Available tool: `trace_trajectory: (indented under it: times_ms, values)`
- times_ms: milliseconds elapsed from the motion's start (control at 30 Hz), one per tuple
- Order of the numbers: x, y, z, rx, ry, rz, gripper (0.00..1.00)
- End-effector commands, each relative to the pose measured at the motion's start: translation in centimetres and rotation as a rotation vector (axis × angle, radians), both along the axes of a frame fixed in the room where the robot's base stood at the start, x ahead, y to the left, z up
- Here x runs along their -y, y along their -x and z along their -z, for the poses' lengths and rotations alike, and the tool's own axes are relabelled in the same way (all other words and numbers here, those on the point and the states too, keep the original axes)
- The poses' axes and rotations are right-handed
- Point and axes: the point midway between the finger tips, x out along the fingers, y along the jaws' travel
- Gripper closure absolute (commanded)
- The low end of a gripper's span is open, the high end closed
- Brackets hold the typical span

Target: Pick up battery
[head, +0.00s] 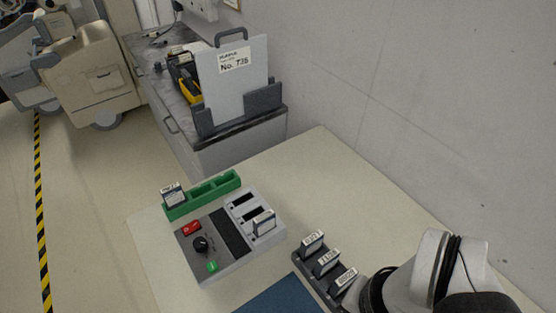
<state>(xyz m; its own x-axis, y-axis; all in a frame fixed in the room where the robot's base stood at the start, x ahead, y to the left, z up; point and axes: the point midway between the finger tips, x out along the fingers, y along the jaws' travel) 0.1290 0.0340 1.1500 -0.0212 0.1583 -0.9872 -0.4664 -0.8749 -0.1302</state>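Several small grey battery blocks with white labels are in the head view. Three batteries (312,241), (326,262) and (343,282) stand upright in a row in a dark rack (299,258) at the lower middle. Another battery (263,222) stands in a slot of the grey charger-like box (211,268). One more battery (172,195) stands at the left end of the green holder (206,207). My white and black arm comes in at the lower right, close to the dark rack. My gripper's fingers are not visible.
The cream table (325,165) is clear at the back and right. A dark blue mat (276,299) lies at the front edge of view. The box has red and green buttons and a black knob. Behind, a grey cabinet (240,148) holds an upright panel (235,90). A wall (400,90) borders the right.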

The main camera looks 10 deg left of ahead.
Motion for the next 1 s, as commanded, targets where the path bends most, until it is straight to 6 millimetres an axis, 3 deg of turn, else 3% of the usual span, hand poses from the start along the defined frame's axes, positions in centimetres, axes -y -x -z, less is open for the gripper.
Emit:
trace_trajectory:
  times_ms: [367, 467, 933, 1000]
  values:
    - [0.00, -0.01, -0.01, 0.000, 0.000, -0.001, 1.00]
    - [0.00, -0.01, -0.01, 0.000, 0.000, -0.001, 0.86]
    - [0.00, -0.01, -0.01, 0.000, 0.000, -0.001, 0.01]
    - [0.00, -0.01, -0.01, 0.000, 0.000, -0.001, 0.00]
